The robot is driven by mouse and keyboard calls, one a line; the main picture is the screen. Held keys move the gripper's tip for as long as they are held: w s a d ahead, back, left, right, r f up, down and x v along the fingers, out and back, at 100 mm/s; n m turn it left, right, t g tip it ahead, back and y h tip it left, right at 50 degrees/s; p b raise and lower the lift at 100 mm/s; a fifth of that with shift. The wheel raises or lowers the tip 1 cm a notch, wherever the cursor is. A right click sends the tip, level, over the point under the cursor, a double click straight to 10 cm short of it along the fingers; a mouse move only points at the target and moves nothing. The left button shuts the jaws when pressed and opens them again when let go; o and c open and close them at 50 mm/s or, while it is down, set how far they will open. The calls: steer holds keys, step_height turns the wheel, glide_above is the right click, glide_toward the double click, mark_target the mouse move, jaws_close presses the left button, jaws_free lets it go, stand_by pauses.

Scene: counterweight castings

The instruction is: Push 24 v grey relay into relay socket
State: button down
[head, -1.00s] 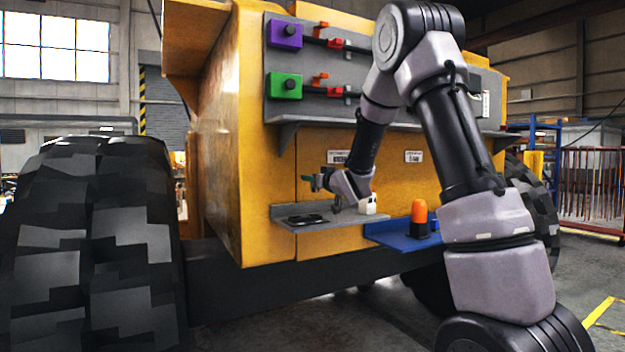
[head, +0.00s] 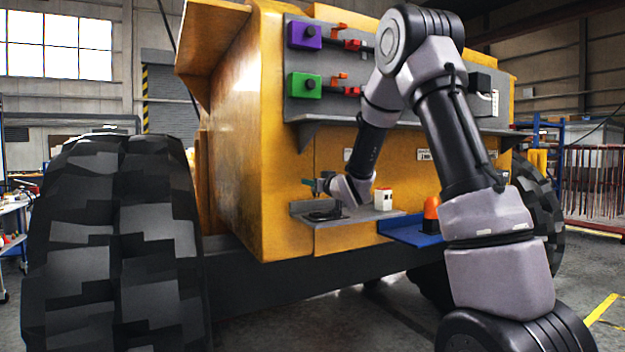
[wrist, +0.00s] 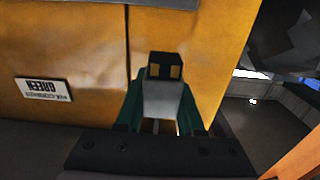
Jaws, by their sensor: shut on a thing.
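The grey relay (wrist: 163,98) is in my gripper (wrist: 160,112), between two dark green fingers. Its grey body has a dark end with two brass-coloured contacts, pointing away from the wrist. In the head view my gripper (head: 318,184) is just above the left part of a small grey shelf on the yellow machine, pointing left; the relay is too small to make out there. I cannot tell for sure which part is the relay socket; a dark flat round item (head: 325,216) lies on that shelf below my gripper.
The grey shelf (head: 362,216) also bears a white block with a red top (head: 383,198). A blue shelf (head: 405,232) with an orange beacon (head: 431,208) is to its right. Above is a grey panel (head: 330,60) with purple (head: 304,35) and green (head: 304,85) boxes. A large tyre (head: 115,240) stands left.

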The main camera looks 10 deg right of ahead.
steer(key=shift+d+f, duration=0.1)
steer(key=shift+f, duration=2.05)
steer(key=shift+f, duration=1.15)
steer(key=shift+c, duration=2.2)
jaws_free()
steer(key=v, duration=1)
steer(key=shift+s, duration=0.4)
steer(key=shift+d, duration=0.1)
